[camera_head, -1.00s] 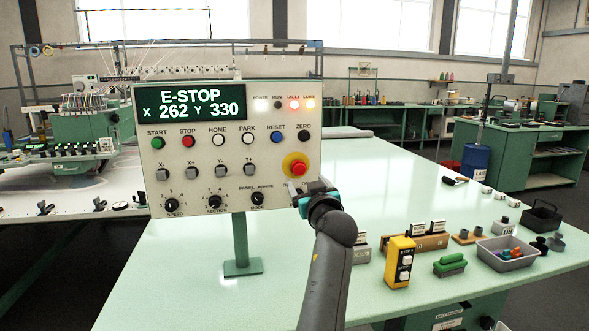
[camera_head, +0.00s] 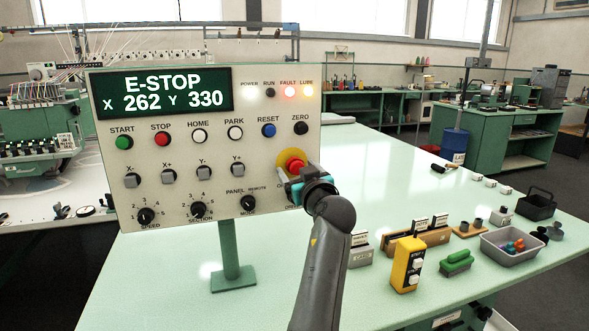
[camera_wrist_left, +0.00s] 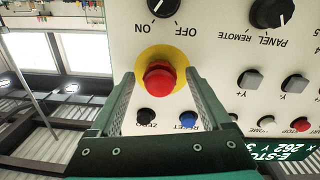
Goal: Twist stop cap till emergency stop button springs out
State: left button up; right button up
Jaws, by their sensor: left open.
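The emergency stop button is a red cap (camera_head: 294,165) on a yellow round plate (camera_head: 284,158) at the right side of the control panel (camera_head: 270,205). The panel display (camera_head: 165,92) reads E-STOP, X 262 Y 330. My left gripper (camera_head: 290,178) is at the lower edge of the cap in the head view and partly covers it. In the left wrist view, the red cap (camera_wrist_left: 159,78) lies ahead between the two open fingers of my left gripper (camera_wrist_left: 160,85). I see a gap to each finger. My right gripper is not in view.
The panel stands on a green post (camera_head: 230,250) on a pale green table (camera_head: 150,280). Panel knobs and buttons surround the cap.

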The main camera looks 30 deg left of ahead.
pick_arm(q)
grip_shut()
dwell(0.7)
